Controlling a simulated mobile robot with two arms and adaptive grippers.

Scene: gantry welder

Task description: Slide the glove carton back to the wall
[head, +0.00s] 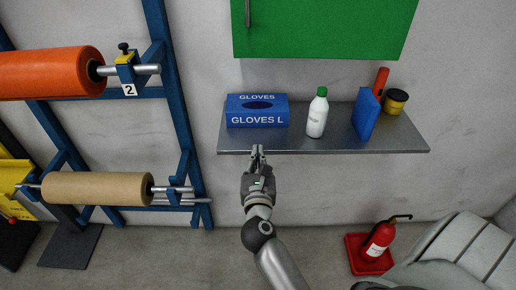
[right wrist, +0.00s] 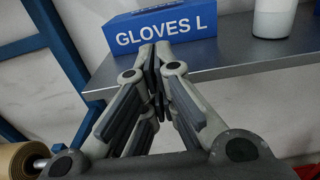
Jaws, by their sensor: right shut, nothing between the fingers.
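The glove carton (head: 257,111) is a blue box marked GLOVES L, with a dark oval opening on top. It sits at the left end of a grey wall shelf (head: 290,145). My right gripper (head: 257,149) is shut and empty, in front of the carton at the shelf's front edge. In the right wrist view the carton (right wrist: 160,29) is just beyond the closed fingertips (right wrist: 155,47). I cannot tell whether they touch it. The gap between carton and wall is hard to judge. My left gripper is not in view.
A white bottle with a green cap (head: 317,114) stands right of the carton. Further right are a blue upright object (head: 365,114), a dark tub with a yellow band (head: 395,101) and a red-orange object (head: 381,82). A green cabinet (head: 320,28) hangs above. A blue roll rack (head: 180,110) stands left.

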